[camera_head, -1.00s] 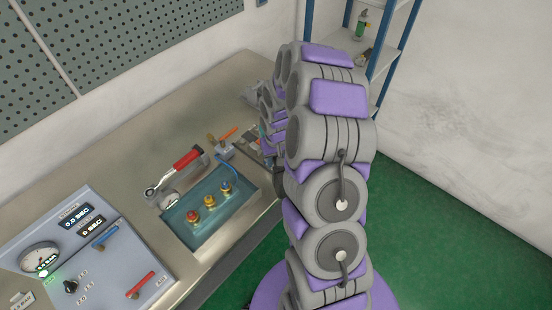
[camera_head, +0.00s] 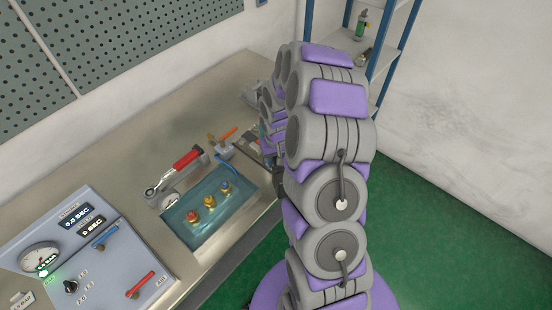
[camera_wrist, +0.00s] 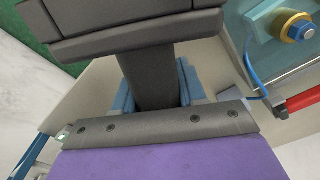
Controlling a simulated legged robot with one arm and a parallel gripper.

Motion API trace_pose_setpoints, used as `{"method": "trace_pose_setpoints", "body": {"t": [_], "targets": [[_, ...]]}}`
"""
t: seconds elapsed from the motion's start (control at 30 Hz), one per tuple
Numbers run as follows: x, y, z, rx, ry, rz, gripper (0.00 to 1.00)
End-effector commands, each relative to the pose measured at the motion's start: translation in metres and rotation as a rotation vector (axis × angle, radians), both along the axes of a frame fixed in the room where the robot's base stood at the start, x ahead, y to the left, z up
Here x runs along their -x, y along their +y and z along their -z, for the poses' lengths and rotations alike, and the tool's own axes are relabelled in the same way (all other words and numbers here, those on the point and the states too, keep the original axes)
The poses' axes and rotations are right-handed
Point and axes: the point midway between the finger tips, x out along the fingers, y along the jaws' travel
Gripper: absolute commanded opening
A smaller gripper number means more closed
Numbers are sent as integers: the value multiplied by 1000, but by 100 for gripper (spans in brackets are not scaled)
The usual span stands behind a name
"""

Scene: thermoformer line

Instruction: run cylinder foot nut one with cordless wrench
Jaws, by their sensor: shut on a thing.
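In the wrist view the blue fingers of my gripper (camera_wrist: 158,92) stand on both sides of a dark grey post. The post joins a wide dark grey block (camera_wrist: 130,22), and I take this to be the cordless wrench, held by its handle. Its working end is hidden. In the head view my arm hides most of the gripper and the tool.
A teal tray (camera_head: 185,228) with several coloured fittings lies on the bench. A red-handled ratchet (camera_head: 186,159) lies behind it. A control panel (camera_head: 110,265) stands at lower left. A blue shelf rack (camera_head: 397,60) stands behind my arm.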

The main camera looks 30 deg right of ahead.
Motion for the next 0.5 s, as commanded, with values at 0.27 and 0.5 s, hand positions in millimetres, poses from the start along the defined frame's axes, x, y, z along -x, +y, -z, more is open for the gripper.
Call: {"method": "trace_pose_setpoints", "body": {"t": [0.27,0.5], "targets": [[1,0,-6,0,1,0,0],[1,0,-18,0,0,0,0]]}}
